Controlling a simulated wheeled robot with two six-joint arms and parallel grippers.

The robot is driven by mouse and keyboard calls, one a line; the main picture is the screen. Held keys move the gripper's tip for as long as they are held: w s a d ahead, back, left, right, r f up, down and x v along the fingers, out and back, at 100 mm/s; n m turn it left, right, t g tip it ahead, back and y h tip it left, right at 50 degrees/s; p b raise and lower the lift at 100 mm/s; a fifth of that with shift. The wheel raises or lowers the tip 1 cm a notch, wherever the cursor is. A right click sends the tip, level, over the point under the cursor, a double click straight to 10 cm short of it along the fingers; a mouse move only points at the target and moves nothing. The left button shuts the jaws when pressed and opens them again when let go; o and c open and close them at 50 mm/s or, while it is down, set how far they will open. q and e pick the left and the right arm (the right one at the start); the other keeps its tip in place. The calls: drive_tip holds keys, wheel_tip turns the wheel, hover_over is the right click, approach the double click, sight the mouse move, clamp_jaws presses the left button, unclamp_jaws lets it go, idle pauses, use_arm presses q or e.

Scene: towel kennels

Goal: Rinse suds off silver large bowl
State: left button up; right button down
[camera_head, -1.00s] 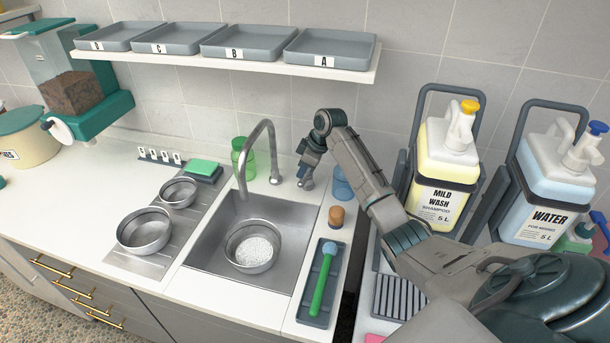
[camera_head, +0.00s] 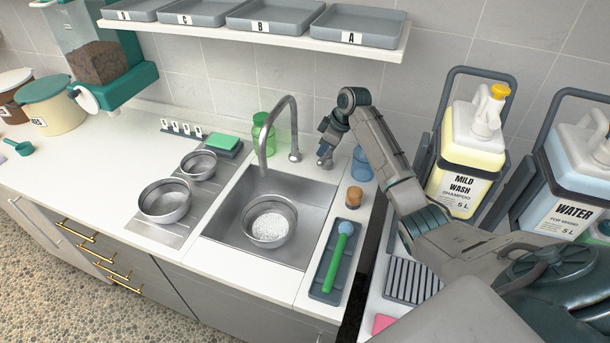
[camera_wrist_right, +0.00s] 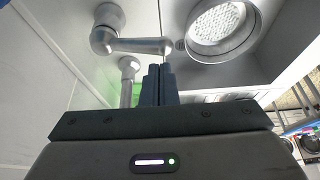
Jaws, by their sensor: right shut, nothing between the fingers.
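A silver bowl (camera_head: 250,235) sits in the sink (camera_head: 225,238) with white suds inside. It also shows in the right wrist view (camera_wrist_right: 193,46), with the speckled white suds in it. The curved faucet (camera_head: 273,122) rises behind the sink, its spout over the basin; I see no water stream. My right gripper (camera_head: 325,160) is shut and empty, beside the faucet's base on its right. In the right wrist view its fingers (camera_wrist_right: 159,84) are together, close to the metal faucet parts (camera_wrist_right: 140,46); whether they touch is unclear. My left gripper is out of view.
Two empty silver bowls stand on the drainboard left of the sink: a larger one (camera_head: 163,213) and a smaller one (camera_head: 198,171). A green brush (camera_head: 336,262) lies in a tray right of the sink. Green (camera_head: 263,140) and blue (camera_head: 362,168) containers flank the faucet.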

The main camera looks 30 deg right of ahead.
sight(321, 160)
drive_tip(key=shift+f, duration=0.15)
idle(0.4)
drive_tip(key=shift+f+b, duration=0.75)
drive_tip(key=shift+f, duration=0.9)
idle(0.9)
wheel_tip(321, 160, up, 4)
drive_tip(key=p, duration=0.4)
drive_tip(key=shift+f, duration=0.25)
